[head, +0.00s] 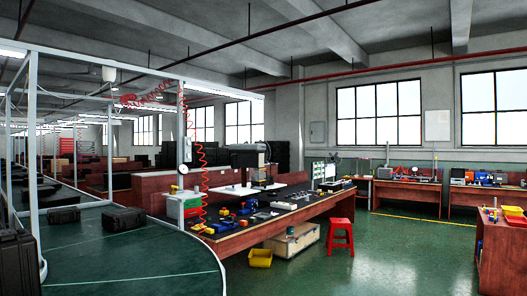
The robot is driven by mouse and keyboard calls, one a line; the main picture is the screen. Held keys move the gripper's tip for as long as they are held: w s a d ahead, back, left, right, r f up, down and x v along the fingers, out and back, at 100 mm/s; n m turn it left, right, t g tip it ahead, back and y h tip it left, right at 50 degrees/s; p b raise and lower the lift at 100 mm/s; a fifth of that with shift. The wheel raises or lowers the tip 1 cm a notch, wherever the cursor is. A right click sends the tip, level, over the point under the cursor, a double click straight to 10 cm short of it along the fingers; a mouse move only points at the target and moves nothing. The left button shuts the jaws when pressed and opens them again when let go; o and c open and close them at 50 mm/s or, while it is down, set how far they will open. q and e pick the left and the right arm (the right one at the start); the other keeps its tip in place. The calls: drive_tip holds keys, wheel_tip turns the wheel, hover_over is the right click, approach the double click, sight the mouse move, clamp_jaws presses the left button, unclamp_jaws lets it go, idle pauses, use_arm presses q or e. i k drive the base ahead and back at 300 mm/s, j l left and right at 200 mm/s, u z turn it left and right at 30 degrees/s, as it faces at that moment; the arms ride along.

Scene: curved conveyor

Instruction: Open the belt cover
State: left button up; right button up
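A curved green conveyor belt (130,270) fills the lower left of the head view, with a pale metal edge and a white post frame (181,150) over it. I cannot make out a separate belt cover. Closed black cases sit on the belt: one near the middle (124,219), a flatter one (64,215) further left, and a large one (17,262) cut off at the left edge. Neither of my grippers is in view.
A dark-topped workbench (285,215) with tools and coloured parts stands right of the conveyor. A red stool (340,237), a yellow bin (260,258) and a wooden box (293,242) are on the floor. Another bench (503,250) is at the right edge. The green floor (400,265) between is clear.

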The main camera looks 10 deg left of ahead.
sight(252, 147)
drive_tip(key=i, duration=7.1)
drive_tip(key=l+z, duration=0.05)
drive_tip(key=l, duration=0.1)
